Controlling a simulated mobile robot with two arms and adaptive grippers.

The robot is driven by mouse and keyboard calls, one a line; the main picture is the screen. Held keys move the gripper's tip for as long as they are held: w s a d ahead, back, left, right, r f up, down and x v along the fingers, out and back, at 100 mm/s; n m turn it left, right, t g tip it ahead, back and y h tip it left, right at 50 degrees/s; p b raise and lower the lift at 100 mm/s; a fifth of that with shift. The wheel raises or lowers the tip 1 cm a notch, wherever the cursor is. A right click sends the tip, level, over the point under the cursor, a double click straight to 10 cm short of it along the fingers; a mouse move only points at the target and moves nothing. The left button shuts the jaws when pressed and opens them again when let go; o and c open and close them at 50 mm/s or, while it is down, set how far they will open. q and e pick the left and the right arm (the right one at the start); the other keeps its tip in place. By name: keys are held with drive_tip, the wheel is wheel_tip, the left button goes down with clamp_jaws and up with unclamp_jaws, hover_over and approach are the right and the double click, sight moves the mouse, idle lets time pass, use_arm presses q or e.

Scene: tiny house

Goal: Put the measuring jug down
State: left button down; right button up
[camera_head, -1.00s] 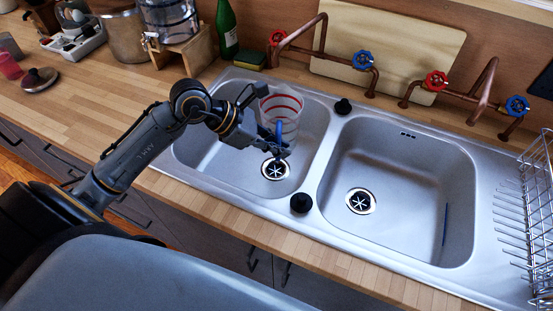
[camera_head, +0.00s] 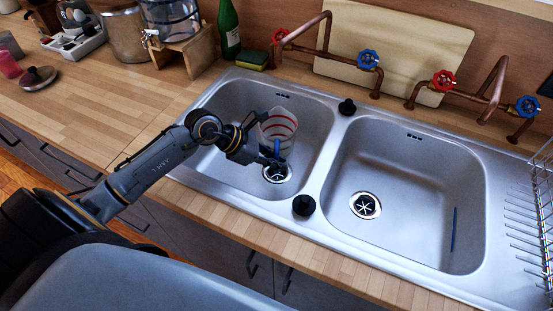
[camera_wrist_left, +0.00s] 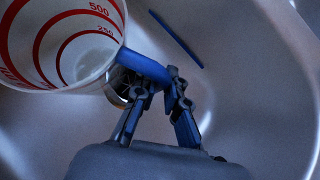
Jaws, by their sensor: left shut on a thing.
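The measuring jug (camera_head: 279,127) is clear with red rings and a blue handle (camera_head: 277,149). It is inside the left sink basin (camera_head: 225,110), roughly upright, near the drain. My left gripper (camera_head: 274,157) is shut on the handle. In the left wrist view, the jug's open mouth (camera_wrist_left: 60,42) with red markings fills the upper left, and the left gripper's fingers (camera_wrist_left: 165,90) close around the blue handle. I cannot tell whether the jug's base touches the basin floor. My right gripper is not in view.
The right basin (camera_head: 410,190) holds a thin blue stick (camera_head: 453,230). Black knobs (camera_head: 304,205) stand on the sink rim. Copper taps (camera_head: 330,50) are behind, with a wire rack (camera_head: 540,220) at right. The wooden counter (camera_head: 130,105) has free room left of the sink.

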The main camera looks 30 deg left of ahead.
use_arm(q)
drive_tip(key=shift+f, duration=0.1)
drive_tip(key=shift+f, duration=0.2)
drive_tip(key=c, duration=1.4)
unclamp_jaws()
drive_tip(key=shift+r, duration=0.1)
drive_tip(key=shift+r, duration=0.25)
drive_tip(key=b+v, duration=0.1)
drive_tip(key=v, duration=1.1)
